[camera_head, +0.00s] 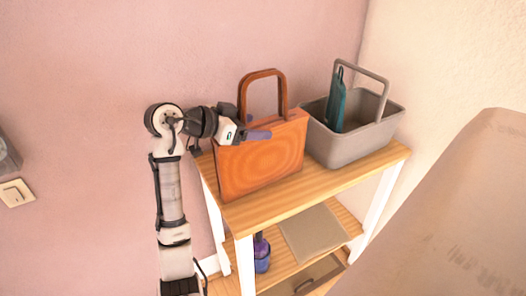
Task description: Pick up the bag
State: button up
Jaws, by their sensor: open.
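The bag (262,162) is an orange, wood-grained tote with a brown upright loop handle. It stands upright on the left part of the wooden shelf's top. My gripper (262,122) is at the bag's upper left, near the base of the handle. Its purple fingers show in front of and beside the handle. The gripper is open. Whether a finger touches the bag or the handle lies between the fingers, I cannot tell. Part of the bag's top left edge is hidden behind my gripper.
A grey basket (352,148) with a raised handle stands right beside the bag, holding a teal item (337,103). The shelf unit (290,200) has lower shelves with a purple bottle (261,255) and a flat beige item (313,233). A large beige surface (455,230) fills the lower right. A pink wall is behind.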

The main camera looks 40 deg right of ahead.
jog(key=shift+d+f, duration=0.25)
jog(key=shift+d, duration=0.25)
grip_shut()
jog(key=shift+r, duration=0.15)
